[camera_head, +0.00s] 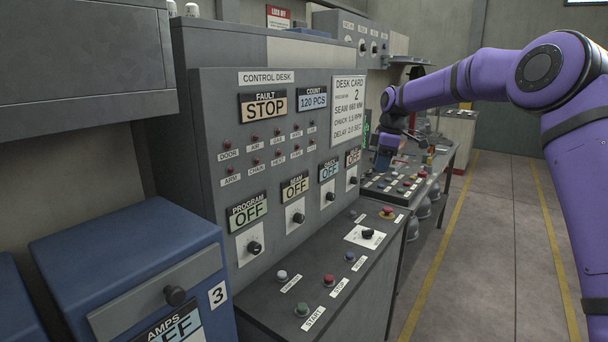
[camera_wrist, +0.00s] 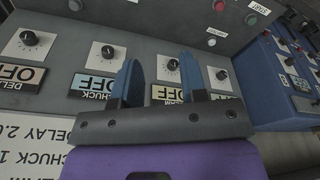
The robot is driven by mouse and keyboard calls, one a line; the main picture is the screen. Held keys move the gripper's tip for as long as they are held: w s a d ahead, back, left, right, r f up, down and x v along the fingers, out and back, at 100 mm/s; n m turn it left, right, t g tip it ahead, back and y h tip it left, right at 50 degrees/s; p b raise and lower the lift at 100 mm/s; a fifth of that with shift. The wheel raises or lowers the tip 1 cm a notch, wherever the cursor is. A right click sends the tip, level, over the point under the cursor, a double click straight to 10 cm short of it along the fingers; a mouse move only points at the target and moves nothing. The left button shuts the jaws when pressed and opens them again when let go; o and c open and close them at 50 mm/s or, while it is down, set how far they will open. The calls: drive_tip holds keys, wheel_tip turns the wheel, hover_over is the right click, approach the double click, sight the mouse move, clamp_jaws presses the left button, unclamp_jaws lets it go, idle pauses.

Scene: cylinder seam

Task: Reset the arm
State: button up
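My purple arm reaches in from the right in the head view. My gripper (camera_head: 386,150) hangs in front of the far end of the control desk (camera_head: 215,100). In the wrist view my gripper (camera_wrist: 160,62) has its two blue fingers apart with nothing between them. The desk panel shows upside down behind them, with dials and OFF displays. In the head view the fault display (camera_head: 268,106) reads STOP and the count display (camera_head: 313,98) reads 120 PCS. The program display (camera_head: 247,209) and seam display (camera_head: 294,187) read OFF. Whether the fingers touch the panel cannot be told.
The desk shelf carries a green button (camera_head: 302,310), a red button (camera_head: 329,280), a blue button (camera_head: 350,257) and a black selector (camera_head: 367,234). A blue cabinet (camera_head: 130,260) stands at front left. The floor (camera_head: 500,230) at right is clear.

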drive_tip(key=s+d+r+m+t+h, duration=0.1)
drive_tip(key=s+r+m, duration=0.45)
drive_tip(key=s, duration=0.75)
drive_tip(key=s+d+r+m+t+h, duration=0.1)
drive_tip(key=s+r+m, duration=0.1)
drive_tip(key=s+r, duration=0.85)
drive_tip(key=s+d+f+m+t, duration=0.1)
drive_tip(key=s+d+f+m, duration=0.1)
drive_tip(key=s, duration=0.7)
drive_tip(key=s+d+f+m+t, duration=0.1)
drive_tip(key=s+d+f+m, duration=0.1)
drive_tip(key=s, duration=0.8)
drive_tip(key=s+d+f+m, duration=0.1)
drive_tip(key=s+f+m, duration=0.3)
drive_tip(key=s, duration=0.6)
drive_tip(key=shift+d+f+m+t, duration=0.2)
drive_tip(key=shift+d+m+t, duration=0.2)
drive_tip(key=shift+m, duration=0.15)
